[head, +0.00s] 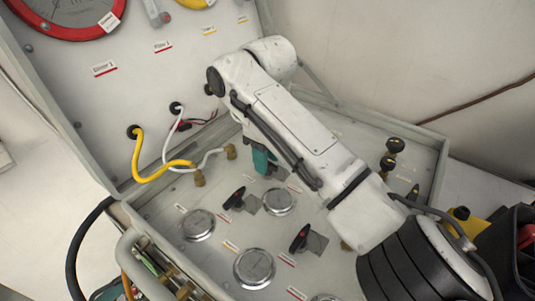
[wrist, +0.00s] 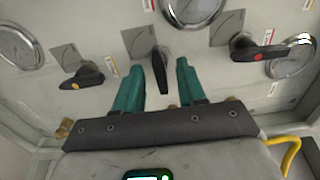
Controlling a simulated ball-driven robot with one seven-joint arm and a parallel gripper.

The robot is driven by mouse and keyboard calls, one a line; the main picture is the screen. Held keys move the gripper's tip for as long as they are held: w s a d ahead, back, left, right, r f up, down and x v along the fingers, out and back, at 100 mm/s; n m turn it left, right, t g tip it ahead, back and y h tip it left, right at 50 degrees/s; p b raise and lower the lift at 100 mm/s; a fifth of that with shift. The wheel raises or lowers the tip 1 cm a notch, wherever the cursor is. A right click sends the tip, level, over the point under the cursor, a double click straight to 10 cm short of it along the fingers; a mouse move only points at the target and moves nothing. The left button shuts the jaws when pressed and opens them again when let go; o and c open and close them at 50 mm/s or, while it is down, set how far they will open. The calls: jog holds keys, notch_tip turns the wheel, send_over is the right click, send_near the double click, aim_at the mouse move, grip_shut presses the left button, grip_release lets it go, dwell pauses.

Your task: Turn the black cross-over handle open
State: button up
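The black handle (wrist: 161,68) without a visible coloured dot, which looks like the cross-over handle, is in the middle of the wrist view on a grey square plate (wrist: 140,38). It points down the picture toward my gripper. My gripper (wrist: 155,74) is open, with one teal finger on each side of the handle's lower end. A gap shows on both sides; whether the tips are level with the handle in depth, I cannot tell. In the head view a teal finger of my gripper (head: 262,160) shows beneath my arm, which hides this handle.
In the wrist view a yellow-dot handle (wrist: 82,76) is to the left and a red-dot handle (wrist: 258,48) to the right. Round gauges (wrist: 193,10) stand among them. Yellow (head: 146,165) and white hoses lie left of my gripper in the head view.

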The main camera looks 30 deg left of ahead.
jog(key=shift+c, duration=0.2)
grip_shut()
